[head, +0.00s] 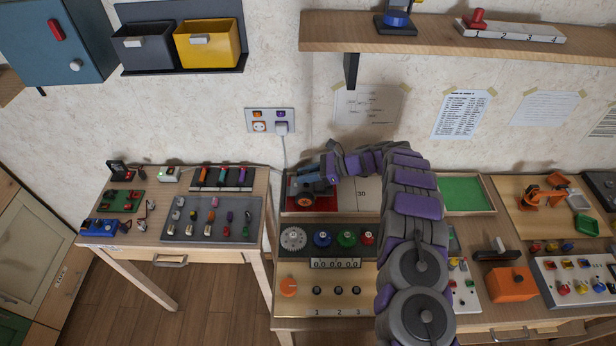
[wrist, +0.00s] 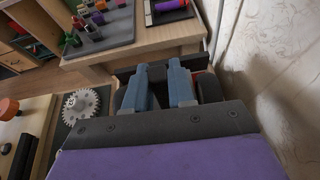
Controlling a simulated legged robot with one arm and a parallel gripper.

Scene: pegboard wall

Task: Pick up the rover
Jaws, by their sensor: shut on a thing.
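The rover (head: 305,202) is at the left end of the middle bench, by the wall, over a red square pad. Its orange-hubbed wheel shows below my gripper (head: 316,180), which hides most of its body. My gripper reaches down to it from the right and is shut on it. In the wrist view, the two blue-grey fingers of my gripper (wrist: 161,75) lie between dark wheels of the rover (wrist: 209,88). I cannot tell whether the rover touches the pad.
A panel with a white gear (head: 293,238) and coloured knobs lies in front of the rover. The wall with a socket plate (head: 270,121) and cable is close behind. A left table (head: 140,232) holds trays of small parts. An empty green tray (head: 463,194) lies right of my arm.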

